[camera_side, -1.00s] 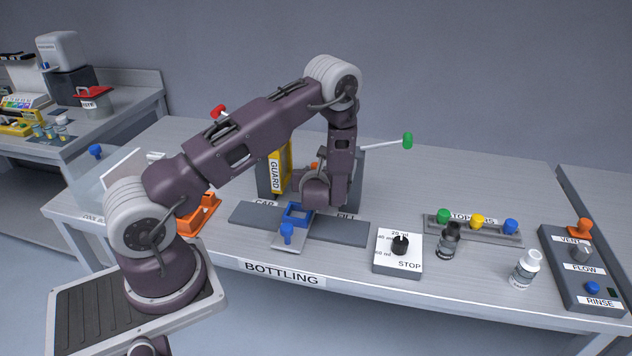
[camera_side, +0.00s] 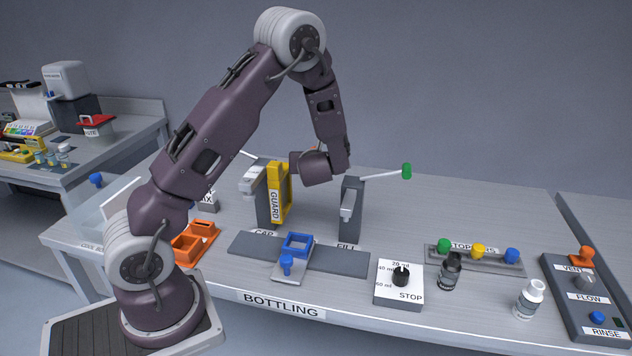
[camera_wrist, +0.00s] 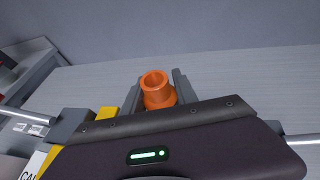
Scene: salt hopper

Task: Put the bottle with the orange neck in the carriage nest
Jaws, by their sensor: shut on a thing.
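In the wrist view, the bottle's open orange neck (camera_wrist: 157,88) stands up between the two grey fingers of my gripper (camera_wrist: 156,94), which is shut on it. The bottle's body is hidden below the dark gripper housing. In the side view my wrist hides the fingers and nearly all of the bottle; it is raised behind the filling posts, above the bench. The carriage nest (camera_side: 297,253) is a blue square frame on a grey plate with a blue knob (camera_side: 286,263). It sits on the dark rail between the CAP and FILL labels and looks empty.
A yellow GUARD (camera_side: 275,192) stands left of the nest and a grey FILL post (camera_side: 351,210) with a green-ended lever (camera_side: 406,171) stands right. A dark bottle (camera_side: 450,272), a white bottle (camera_side: 529,299) and a STOP dial box (camera_side: 399,283) stand front right.

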